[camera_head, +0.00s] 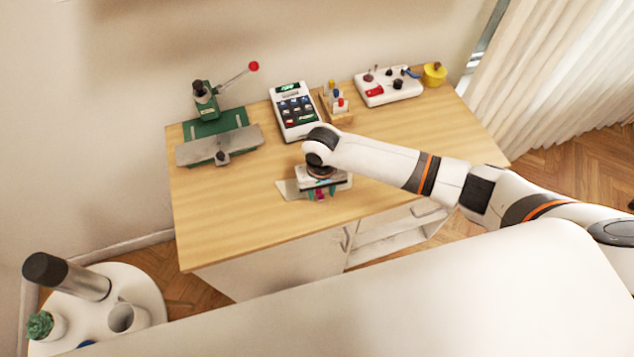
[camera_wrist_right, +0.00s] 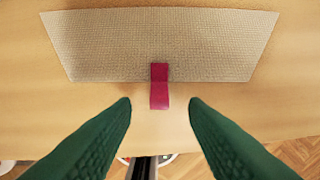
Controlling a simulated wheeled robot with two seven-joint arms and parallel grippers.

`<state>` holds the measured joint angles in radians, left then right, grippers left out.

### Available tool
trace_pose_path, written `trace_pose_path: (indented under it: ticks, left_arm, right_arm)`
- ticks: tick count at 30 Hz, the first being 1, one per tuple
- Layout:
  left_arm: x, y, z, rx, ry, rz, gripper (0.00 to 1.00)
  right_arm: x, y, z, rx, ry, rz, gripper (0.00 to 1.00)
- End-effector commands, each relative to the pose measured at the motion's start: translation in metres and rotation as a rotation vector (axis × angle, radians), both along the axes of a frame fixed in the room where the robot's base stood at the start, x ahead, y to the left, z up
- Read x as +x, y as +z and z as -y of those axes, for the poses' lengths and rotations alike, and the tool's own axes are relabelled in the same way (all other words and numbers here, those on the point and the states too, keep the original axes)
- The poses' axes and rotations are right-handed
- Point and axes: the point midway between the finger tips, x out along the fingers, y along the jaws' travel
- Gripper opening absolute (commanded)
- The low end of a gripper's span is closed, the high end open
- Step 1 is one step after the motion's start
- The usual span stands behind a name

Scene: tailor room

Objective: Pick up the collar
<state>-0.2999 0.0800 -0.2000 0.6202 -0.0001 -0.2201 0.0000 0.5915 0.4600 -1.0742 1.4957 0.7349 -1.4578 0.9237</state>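A beige woven trapezoid piece, which looks like the collar (camera_wrist_right: 110,45), lies flat on the wooden table, and a magenta tab (camera_wrist_right: 159,88) sticks out from its near edge. In the head view the collar (camera_head: 289,190) shows partly beneath my right gripper, which hides the rest. My right gripper (camera_head: 322,194) points down over the near part of the table. Its green fingers are open and empty in the right wrist view (camera_wrist_right: 159,103), one on each side of the tab and apart from it. My left gripper is not in view.
A green press with a red-knobbed lever (camera_head: 205,104) and a grey plate (camera_head: 190,153) stand at the table's left. A keypad device (camera_head: 296,112), a wooden holder (camera_head: 340,117), a white control box (camera_head: 390,87) and a yellow pot (camera_head: 434,75) line the back. The left front tabletop is clear.

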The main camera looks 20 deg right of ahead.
Motion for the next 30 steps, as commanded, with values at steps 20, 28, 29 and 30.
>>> trace_pose_path:
  ticks: [20,28,29,30]
  left_arm:
    - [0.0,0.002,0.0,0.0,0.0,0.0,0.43]
    - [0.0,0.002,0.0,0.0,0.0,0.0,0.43]
    - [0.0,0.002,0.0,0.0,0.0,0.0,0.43]
    - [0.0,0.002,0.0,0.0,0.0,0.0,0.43]
  right_arm:
    - [0.0,-0.018,0.0,0.0,0.001,0.002,0.0]
    - [0.0,-0.018,0.0,0.0,0.001,0.002,0.0]
    - [0.0,-0.018,0.0,0.0,0.001,0.002,0.0]
    - [0.0,-0.017,0.0,0.0,0.001,0.002,0.0]
